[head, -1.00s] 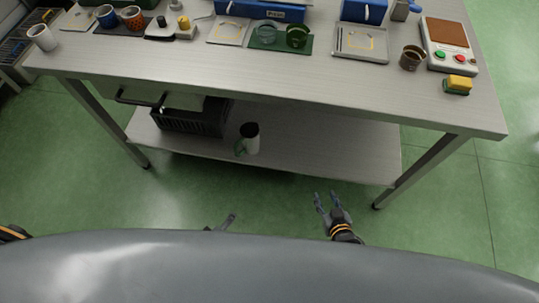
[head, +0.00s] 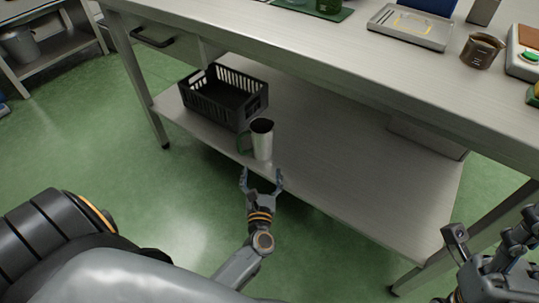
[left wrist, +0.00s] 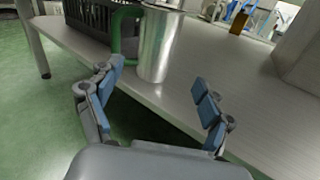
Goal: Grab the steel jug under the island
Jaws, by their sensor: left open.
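The steel jug (head: 263,143), a metal cylinder with a green handle on its left side, stands upright on the island's lower shelf (head: 335,165), near the front edge. My left gripper (head: 262,174) is open and empty just in front of the jug, its fingers pointing at it. In the left wrist view the jug (left wrist: 160,45) stands beyond the spread fingertips of the gripper (left wrist: 158,74), closer to the left finger, with its top cut off by the frame. My right gripper (head: 495,255) is at the lower right, partly cut off; its opening is unclear.
A black slatted crate (head: 205,110) stands on the shelf to the left behind the jug. The island's worktop (head: 330,50) overhangs the shelf and carries a tray (head: 411,27) and a brown cup (head: 481,50). The shelf right of the jug is mostly clear.

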